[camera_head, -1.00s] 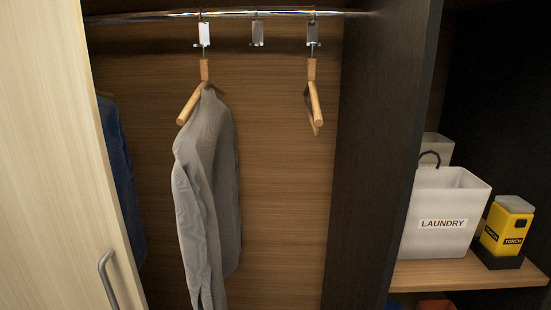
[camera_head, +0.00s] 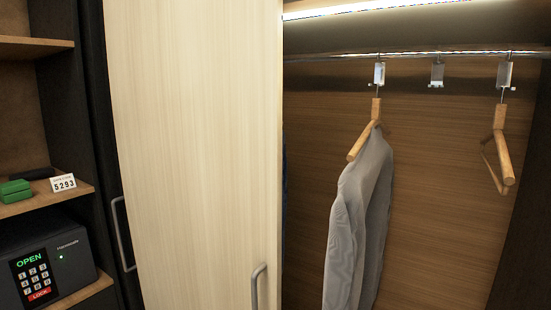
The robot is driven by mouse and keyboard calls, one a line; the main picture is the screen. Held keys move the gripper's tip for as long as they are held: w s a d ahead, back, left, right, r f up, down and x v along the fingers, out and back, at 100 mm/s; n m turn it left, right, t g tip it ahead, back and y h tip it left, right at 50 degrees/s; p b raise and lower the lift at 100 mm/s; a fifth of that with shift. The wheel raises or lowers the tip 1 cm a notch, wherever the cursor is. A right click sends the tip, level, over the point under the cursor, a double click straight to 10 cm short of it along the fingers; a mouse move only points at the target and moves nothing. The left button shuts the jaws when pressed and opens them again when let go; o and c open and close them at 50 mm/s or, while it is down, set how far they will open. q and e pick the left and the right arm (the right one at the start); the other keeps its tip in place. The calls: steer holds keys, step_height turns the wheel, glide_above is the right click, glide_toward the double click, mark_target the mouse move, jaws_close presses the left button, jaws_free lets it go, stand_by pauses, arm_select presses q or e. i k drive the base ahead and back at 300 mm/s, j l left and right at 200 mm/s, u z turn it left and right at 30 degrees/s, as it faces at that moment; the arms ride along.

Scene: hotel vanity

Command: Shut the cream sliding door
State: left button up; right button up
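The cream sliding door (camera_head: 195,150) stands upright left of the middle of the head view. A grey bar handle (camera_head: 259,287) sits near its right edge, low in the view. To the right of the door the wardrobe is open, showing a wooden back panel (camera_head: 440,190). The door's bottom is out of view. Neither of my grippers is in view.
A grey shirt (camera_head: 358,225) hangs from a rail (camera_head: 420,54) inside the opening, with an empty wooden hanger (camera_head: 500,150) to its right. Another grey handle (camera_head: 122,235) is on the dark panel left of the door. Shelves at far left hold a safe (camera_head: 45,265), a green box (camera_head: 14,190) and a number card (camera_head: 63,183).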

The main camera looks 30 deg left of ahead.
mark_target(195, 85)
steer(key=u, duration=1.45)
